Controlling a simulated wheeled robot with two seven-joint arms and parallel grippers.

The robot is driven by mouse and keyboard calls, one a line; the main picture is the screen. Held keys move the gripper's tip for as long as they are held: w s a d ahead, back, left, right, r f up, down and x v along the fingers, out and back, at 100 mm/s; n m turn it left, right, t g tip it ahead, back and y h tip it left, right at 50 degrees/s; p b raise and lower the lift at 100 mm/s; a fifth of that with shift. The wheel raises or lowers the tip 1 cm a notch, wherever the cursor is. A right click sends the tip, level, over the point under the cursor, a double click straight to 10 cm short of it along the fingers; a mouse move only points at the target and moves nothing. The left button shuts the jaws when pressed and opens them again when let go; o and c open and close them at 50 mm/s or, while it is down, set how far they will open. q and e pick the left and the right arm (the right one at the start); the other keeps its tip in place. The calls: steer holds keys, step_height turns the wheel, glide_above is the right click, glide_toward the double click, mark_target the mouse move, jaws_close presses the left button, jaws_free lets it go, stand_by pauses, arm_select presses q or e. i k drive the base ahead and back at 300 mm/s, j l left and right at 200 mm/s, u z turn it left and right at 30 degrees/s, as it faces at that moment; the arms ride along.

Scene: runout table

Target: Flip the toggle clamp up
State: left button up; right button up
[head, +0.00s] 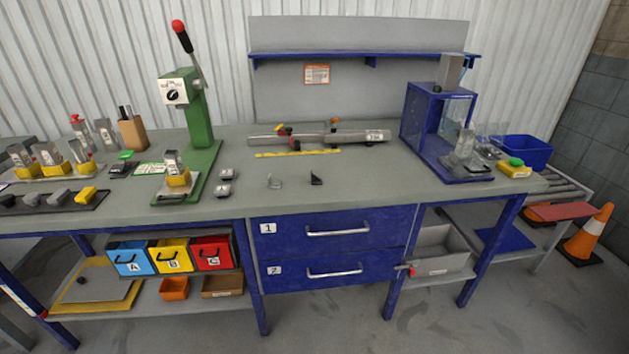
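A long grey metal fixture (350,136) lies across the back middle of the worktop, with a small white label near its right end. A small red and yellow handle (283,130) lies low at its left end and looks like the toggle clamp, but it is too small to be sure of its exact position. An orange knob (334,121) stands up from the middle of the fixture. Neither of my grippers is in the head view, and nothing touches the fixture.
A green press (200,120) with a raised red-tipped lever stands left of the fixture. A blue guarded frame (415,118) stands to its right. A yellow strip (297,153) and small metal parts lie in front. The front middle of the worktop (350,195) is clear.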

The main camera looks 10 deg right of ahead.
mark_target(333, 120)
steer(key=i+l+u, duration=0.1)
steer(key=i+u, duration=0.2)
steer(key=i, duration=0.15)
steer(key=i+l+u, duration=0.2)
steer(key=i+u, duration=0.15)
steer(key=i, duration=0.15)
